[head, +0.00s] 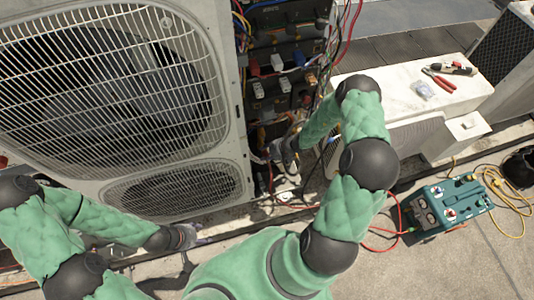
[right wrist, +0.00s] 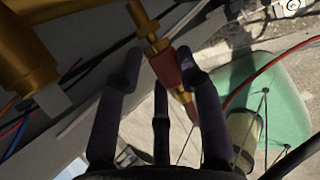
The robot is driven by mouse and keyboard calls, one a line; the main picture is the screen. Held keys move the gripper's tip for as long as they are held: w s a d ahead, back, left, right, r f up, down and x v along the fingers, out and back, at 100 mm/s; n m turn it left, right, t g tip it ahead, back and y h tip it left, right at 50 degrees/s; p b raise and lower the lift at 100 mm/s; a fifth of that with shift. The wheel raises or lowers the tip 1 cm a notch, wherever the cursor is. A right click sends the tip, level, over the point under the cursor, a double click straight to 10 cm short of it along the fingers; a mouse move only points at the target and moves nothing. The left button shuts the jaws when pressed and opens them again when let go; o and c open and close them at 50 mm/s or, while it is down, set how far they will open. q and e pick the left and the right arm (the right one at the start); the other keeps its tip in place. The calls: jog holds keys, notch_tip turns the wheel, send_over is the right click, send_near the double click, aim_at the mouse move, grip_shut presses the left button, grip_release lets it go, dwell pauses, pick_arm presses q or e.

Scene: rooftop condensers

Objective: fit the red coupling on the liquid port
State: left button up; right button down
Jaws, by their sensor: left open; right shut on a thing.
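The red coupling (right wrist: 166,68) has a red grip and brass ends. In the right wrist view it sits tilted between the dark fingers of my right gripper (right wrist: 162,70), which is shut on it. Its far brass end points to the top edge, near large brass fittings (right wrist: 24,62) on the left. I cannot tell which fitting is the liquid port, or whether the coupling touches one. In the head view my right gripper (head: 285,155) is at the condenser's open wiring side; the coupling is too small to tell there. My left gripper (head: 184,238) is open, low before the condenser.
The large condenser (head: 232,90) with fan grilles fills the left. Loose wires (head: 345,35) hang by its open side. A white unit (head: 390,85) carries red pliers (head: 440,80) and another tool. A teal manifold box (head: 450,203) with red and yellow hoses stands on the right floor.

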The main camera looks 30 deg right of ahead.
jog(key=shift+w+d, duration=0.15)
jog(key=shift+w, duration=0.4)
dwell(1.0)
jog(key=c, duration=0.7)
grip_release()
jog(key=shift+s, duration=0.1)
jog(key=shift+s+a+b, duration=0.15)
jog(key=shift+s, duration=0.5)
jog(key=shift+s+a+b, duration=0.15)
jog(key=shift+s, duration=0.5)
jog(key=s, duration=0.2)
jog(key=s+a, duration=0.1)
jog(key=s, duration=0.1)
jog(key=shift+s+a+b, duration=0.1)
jog(key=shift+s+b, duration=0.2)
jog(key=shift+b, duration=0.05)
